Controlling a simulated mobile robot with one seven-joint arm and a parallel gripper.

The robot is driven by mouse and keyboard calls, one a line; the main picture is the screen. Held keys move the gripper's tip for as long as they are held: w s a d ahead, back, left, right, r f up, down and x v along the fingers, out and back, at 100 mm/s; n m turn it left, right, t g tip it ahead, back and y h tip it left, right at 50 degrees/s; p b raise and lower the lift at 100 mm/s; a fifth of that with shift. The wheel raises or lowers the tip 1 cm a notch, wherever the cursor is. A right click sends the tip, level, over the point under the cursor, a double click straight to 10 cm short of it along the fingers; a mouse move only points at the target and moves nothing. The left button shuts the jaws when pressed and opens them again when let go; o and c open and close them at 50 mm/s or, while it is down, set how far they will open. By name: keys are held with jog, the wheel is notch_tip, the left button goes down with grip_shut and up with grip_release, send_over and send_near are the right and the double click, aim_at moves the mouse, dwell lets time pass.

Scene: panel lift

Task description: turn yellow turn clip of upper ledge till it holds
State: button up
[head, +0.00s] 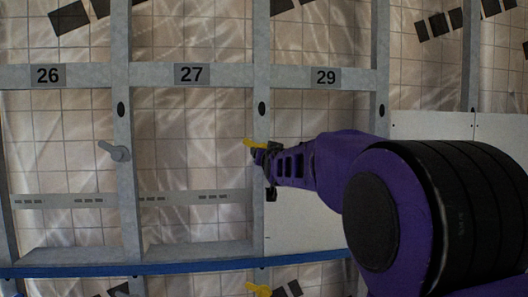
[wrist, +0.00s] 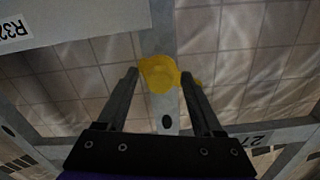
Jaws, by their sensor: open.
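The yellow turn clip (head: 254,144) sits on the grey upright post between the bays marked 27 and 29. In the wrist view the yellow clip (wrist: 158,73) lies between and just beyond my fingertips, with its narrow end pointing right past the right finger. My gripper (wrist: 160,78) is open, with one finger on each side of the clip; I cannot tell whether either finger touches it. In the head view my gripper (head: 262,160) is partly hidden by its own arm, close below the clip. A second yellow clip (head: 258,290) shows lower on the same post line, below the blue rail.
A blue rail (head: 180,268) runs across below the bays. A grey clip (head: 115,151) is on the post between 26 and 27. A pale panel (head: 300,230) stands right of the post, behind my arm. A panel marked R32 (wrist: 70,25) shows at the wrist view's upper left.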

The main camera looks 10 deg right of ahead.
jog(key=shift+s, duration=0.1)
jog(key=shift+c, duration=0.7)
grip_shut()
jog(key=shift+n, duration=0.3)
jog(key=n+b, duration=0.6)
jog(key=n, duration=1.7)
jog(key=shift+r+b, duration=0.2)
jog(key=shift+b, duration=0.2)
jog(key=shift+n, duration=0.3)
